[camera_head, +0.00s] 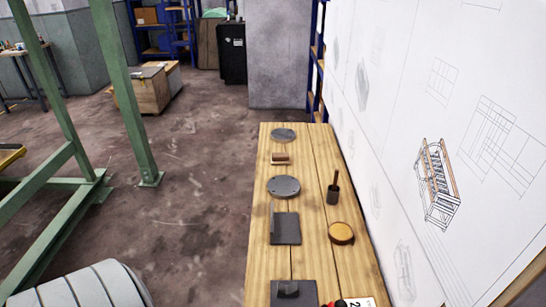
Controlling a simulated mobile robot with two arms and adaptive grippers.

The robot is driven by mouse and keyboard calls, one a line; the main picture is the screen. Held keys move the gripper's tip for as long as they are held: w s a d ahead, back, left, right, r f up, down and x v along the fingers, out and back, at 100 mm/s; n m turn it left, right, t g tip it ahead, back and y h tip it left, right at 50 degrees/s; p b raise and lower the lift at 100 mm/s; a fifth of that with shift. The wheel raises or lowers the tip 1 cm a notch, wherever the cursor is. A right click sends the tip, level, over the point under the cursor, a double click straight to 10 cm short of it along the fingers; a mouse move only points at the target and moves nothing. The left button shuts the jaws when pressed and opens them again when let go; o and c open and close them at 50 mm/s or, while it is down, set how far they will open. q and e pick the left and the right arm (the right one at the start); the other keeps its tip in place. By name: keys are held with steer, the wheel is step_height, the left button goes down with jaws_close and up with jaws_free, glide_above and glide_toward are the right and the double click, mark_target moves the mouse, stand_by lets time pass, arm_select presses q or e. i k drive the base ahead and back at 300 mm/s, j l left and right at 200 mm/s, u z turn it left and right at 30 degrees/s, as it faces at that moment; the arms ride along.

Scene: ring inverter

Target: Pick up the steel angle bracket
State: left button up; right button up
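A long wooden table (306,200) runs away from me along the right wall. Two dark grey flat pieces lie at its near left side: one square plate (285,229), and a nearer one (300,297) with a small raised part on it, cut by the bottom edge. The nearer piece may be the steel angle bracket, but I cannot tell for sure. Neither of my grippers is in view.
A green frame (128,95) stands left; floor between is clear.

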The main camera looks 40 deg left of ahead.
mark_target(284, 228)
steer(key=l+u, duration=0.1)
steer(key=u, duration=0.35)
steer(key=l+u, duration=0.1)
steer(key=u, duration=0.4)
steer(key=l+u, duration=0.1)
steer(key=u, duration=0.35)
steer(key=i, duration=0.05)
